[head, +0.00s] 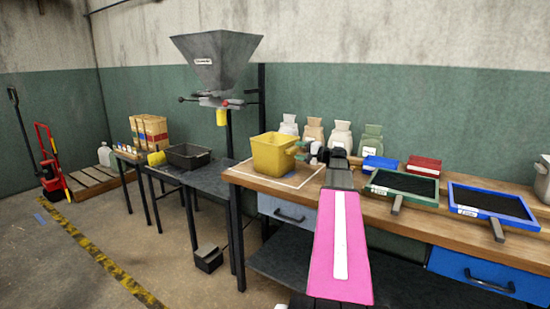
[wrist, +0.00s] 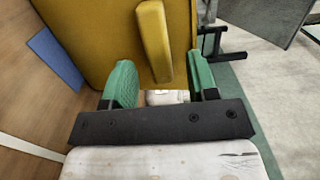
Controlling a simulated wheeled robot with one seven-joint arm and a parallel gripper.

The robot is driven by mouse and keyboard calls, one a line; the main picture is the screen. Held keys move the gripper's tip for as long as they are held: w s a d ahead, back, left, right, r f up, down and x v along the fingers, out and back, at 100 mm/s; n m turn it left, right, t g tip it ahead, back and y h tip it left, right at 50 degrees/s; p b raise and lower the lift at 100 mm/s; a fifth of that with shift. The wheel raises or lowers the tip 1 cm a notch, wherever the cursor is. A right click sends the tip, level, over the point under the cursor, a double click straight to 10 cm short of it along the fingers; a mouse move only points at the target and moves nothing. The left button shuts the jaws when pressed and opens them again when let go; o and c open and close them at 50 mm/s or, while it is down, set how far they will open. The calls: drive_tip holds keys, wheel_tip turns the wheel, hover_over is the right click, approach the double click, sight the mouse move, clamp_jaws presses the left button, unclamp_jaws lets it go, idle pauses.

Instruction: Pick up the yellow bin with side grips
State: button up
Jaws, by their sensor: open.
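The yellow bin (head: 273,155) stands upright on the wooden workbench, inside a pale outlined square. My gripper (head: 299,149) is at the bin's right side, with its green fingers pointing at that wall. In the wrist view the bin's yellow wall (wrist: 95,35) fills the top, with a raised yellow side grip (wrist: 154,40) on it. My gripper (wrist: 162,80) is open there, one green finger on each side of the grip's lower end. I cannot tell whether either finger touches the grip. The bin's far side is hidden.
Several sacks (head: 341,136) stand behind the bin. Right of my arm are a green-framed tray (head: 375,191), a blue-framed tray (head: 458,209) and small blue and red boxes. A dark table (head: 215,175) with a hopper (head: 217,62) stands left.

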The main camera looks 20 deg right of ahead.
drive_tip(key=shift+w+a, duration=0.5)
drive_tip(key=shift+w, duration=0.05)
clamp_jaws()
drive_tip(key=shift+r, duration=0.15)
